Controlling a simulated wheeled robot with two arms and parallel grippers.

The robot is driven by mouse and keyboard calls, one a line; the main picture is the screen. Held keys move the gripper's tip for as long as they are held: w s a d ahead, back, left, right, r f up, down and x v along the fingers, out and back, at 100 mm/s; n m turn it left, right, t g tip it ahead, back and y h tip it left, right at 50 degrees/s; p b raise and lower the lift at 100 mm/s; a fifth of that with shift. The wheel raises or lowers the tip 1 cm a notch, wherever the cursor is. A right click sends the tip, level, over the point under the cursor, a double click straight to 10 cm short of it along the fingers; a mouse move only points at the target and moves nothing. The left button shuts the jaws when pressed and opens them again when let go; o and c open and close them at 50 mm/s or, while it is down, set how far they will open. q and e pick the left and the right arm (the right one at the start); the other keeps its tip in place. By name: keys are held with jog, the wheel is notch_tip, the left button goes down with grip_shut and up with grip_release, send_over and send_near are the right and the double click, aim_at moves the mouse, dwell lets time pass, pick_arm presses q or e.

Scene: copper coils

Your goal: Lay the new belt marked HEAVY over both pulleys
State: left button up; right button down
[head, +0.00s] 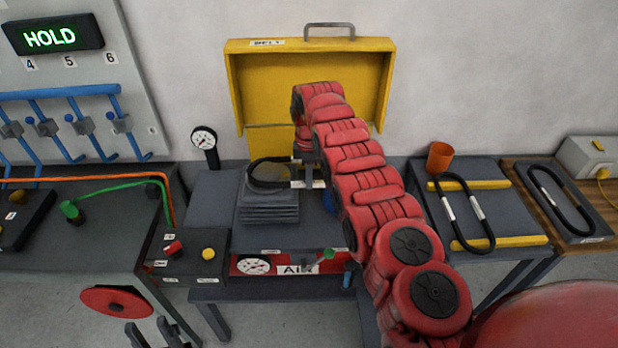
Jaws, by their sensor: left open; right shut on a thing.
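A black belt loop (268,172) with a white label (308,184) is at the middle station, above a grey finned block (268,208). My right gripper (299,174) is shut on this belt at its right side; the fingers are small and partly hidden by my red arm. The label is too small to read. The pulleys are not clearly visible; my arm hides much of the station. The yellow belt guard (240,95) stands raised behind. My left gripper (150,335) is open and empty at the bottom left edge, far from the belt.
Another black belt (447,205) with white labels lies across yellow bars on the right table. A further belt (570,208) lies in a dark tray at far right. An orange cup (440,157), a gauge (204,140) and a switch box (190,252) stand near. A panel reads HOLD (50,38).

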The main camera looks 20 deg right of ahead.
jog(key=c, duration=0.8)
grip_release()
jog(key=shift+r, duration=0.15)
jog(key=shift+r, duration=0.25)
notch_tip(320, 180, up, 6)
notch_tip(320, 180, up, 11)
jog(key=p, duration=1)
jog(key=shift+f, duration=0.15)
jog(key=shift+s, duration=0.1)
